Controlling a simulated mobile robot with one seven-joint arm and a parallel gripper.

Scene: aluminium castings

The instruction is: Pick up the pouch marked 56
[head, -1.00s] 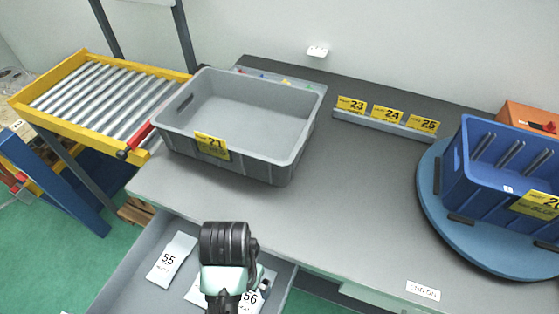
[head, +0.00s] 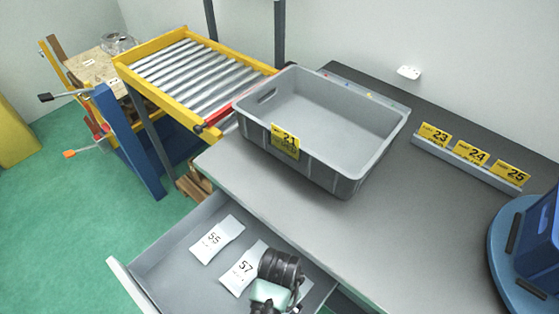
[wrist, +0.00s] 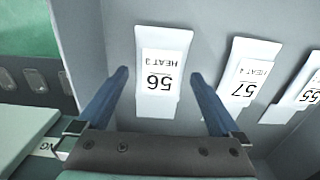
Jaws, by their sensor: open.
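The pouch marked 56 (wrist: 160,72) is white and lies flat in the open drawer (head: 165,252). In the wrist view it is upside down, between the two blue fingers of my gripper (wrist: 165,85). The gripper is open, with grey drawer floor showing on both sides of the pouch and no finger visibly touching it. The height of the fingers above the pouch is hard to tell. In the head view my arm covers the pouch 56, and the fingertips are hidden there.
The pouch marked 57 (head: 241,268) lies beside it, and the pouch marked 55 (head: 217,240) lies farther along. Drawer walls stand close around. A grey bin (head: 345,172) marked 21 stands on the table (head: 400,235) above. A roller conveyor (head: 190,75) is behind.

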